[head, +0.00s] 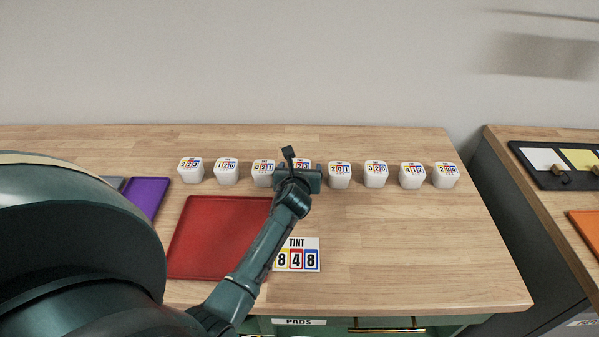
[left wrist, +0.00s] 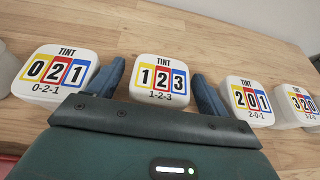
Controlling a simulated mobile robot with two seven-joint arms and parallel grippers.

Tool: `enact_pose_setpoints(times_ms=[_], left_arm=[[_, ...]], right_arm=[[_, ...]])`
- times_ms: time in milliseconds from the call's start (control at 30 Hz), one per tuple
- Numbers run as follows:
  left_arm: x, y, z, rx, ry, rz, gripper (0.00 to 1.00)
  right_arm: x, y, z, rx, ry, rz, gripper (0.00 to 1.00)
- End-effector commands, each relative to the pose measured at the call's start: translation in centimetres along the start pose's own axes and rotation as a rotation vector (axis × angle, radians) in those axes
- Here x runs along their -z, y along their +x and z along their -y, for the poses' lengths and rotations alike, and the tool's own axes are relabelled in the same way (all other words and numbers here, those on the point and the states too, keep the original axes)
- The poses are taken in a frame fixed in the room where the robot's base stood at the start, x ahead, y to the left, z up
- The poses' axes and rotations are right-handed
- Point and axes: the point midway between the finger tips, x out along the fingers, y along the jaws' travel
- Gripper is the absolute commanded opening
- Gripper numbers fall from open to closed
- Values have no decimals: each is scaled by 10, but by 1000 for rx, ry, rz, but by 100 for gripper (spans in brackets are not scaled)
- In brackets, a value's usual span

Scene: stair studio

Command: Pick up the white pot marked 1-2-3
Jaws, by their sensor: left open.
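The white pot marked 1-2-3 (left wrist: 159,81) stands on the wooden counter, seen from above in the left wrist view. In the head view this pot (head: 301,161) is in the row of white pots and mostly hidden behind my left gripper (head: 298,172). In the left wrist view the left gripper (left wrist: 162,92) is open, with one blue finger on each side of the pot. I cannot tell how far down the fingers reach or whether they touch it. My right gripper is not in view.
Close neighbours are the 0-2-1 pot (left wrist: 58,76) and the 2-0-1 pot (left wrist: 248,101). More white pots continue along the row. A red tray (head: 215,237), a purple tray (head: 146,196) and a TINT 848 card (head: 298,255) lie nearer. The counter (head: 420,250) is clear at front right.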

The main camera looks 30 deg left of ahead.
Motion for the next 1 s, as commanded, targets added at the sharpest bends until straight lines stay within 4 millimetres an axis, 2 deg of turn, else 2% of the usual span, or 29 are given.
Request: enact_pose_setpoints(times_ms=[67, 667, 867, 1000], left_arm=[[0, 0, 0, 0, 0, 0, 78], [0, 0, 0, 0, 0, 0, 29], [-1, -1, 0, 0, 0, 1, 28], [-11, -4, -1, -1, 0, 4, 28]], right_arm=[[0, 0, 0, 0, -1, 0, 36], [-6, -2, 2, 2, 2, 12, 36], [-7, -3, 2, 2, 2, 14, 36], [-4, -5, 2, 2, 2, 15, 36]])
